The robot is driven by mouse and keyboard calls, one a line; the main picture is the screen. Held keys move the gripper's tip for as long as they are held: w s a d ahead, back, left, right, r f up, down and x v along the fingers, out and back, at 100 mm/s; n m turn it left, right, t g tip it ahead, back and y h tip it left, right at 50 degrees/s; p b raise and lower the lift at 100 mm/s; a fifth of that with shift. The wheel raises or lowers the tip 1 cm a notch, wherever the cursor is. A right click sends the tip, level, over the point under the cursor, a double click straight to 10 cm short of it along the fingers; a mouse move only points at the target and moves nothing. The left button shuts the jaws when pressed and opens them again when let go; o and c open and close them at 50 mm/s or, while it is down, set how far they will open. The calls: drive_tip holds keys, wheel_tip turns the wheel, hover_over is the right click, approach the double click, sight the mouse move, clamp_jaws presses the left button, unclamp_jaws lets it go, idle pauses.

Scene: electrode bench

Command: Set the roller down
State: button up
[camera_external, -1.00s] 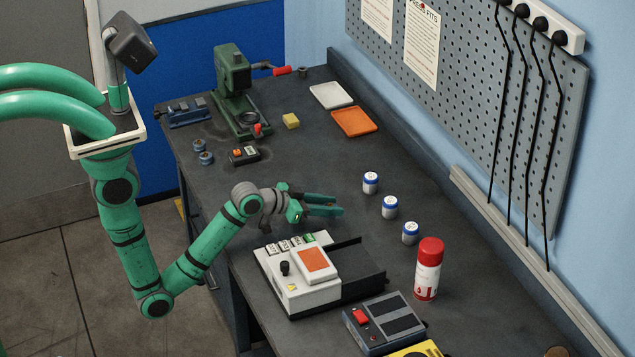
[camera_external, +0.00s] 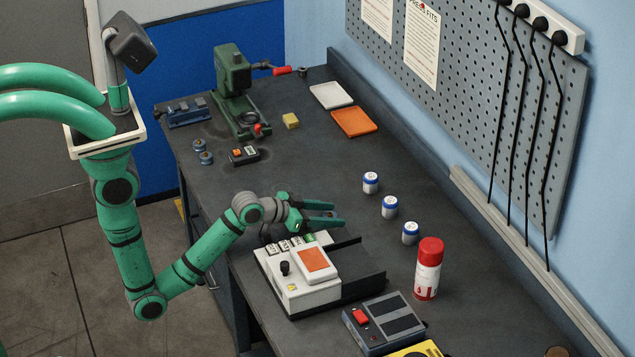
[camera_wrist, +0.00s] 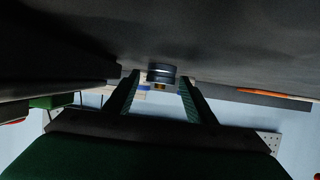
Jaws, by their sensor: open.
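My gripper (camera_external: 331,214) is open low over the bench, beyond the white machine with the orange pad (camera_external: 302,280) in the external view. In the wrist view its two fingers (camera_wrist: 157,92) stand apart, one on each side of a short dark cylinder, which looks like the roller (camera_wrist: 162,69). The roller lies near the fingertips, with a gap showing on each side of it. Whether it lies between the tips or just beyond them is hard to tell. I cannot make out the roller in the external view.
A red-capped can (camera_external: 428,268) and a grey device (camera_external: 384,322) are nearer the front. An orange tray (camera_external: 354,121) and a green press (camera_external: 236,85) are farther back. The mid-bench is clear.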

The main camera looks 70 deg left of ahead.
drive_tip(key=shift+r, duration=0.2)
drive_tip(key=shift+o, duration=0.4)
drive_tip(key=v, duration=0.7)
drive_tip(key=shift+s, duration=0.25)
drive_tip(key=shift+r, duration=0.1)
drive_tip(key=w+d+r+m+h, duration=0.1)
drive_tip(key=w+d+r+h, duration=0.15)
drive_tip(key=r, duration=0.45)
drive_tip(key=w+d+r+m+h, duration=0.1)
drive_tip(key=w+r+h, duration=0.15)
drive_tip(key=r, duration=0.45)
drive_tip(key=s+a+f+m+g+y, duration=0.2)
drive_tip(key=s+a+f+g, duration=0.4)
drive_tip(key=f, duration=0.4)
drive_tip(key=w+f, duration=0.2)
drive_tip(key=f, duration=0.1)
drive_tip(key=shift+w+d+t, duration=0.2)
drive_tip(key=shift+w+t, duration=0.1)
drive_tip(key=shift+t, duration=0.1)
drive_tip(key=shift+x, duration=3.05)
drive_tip(key=shift+w+r, duration=0.2)
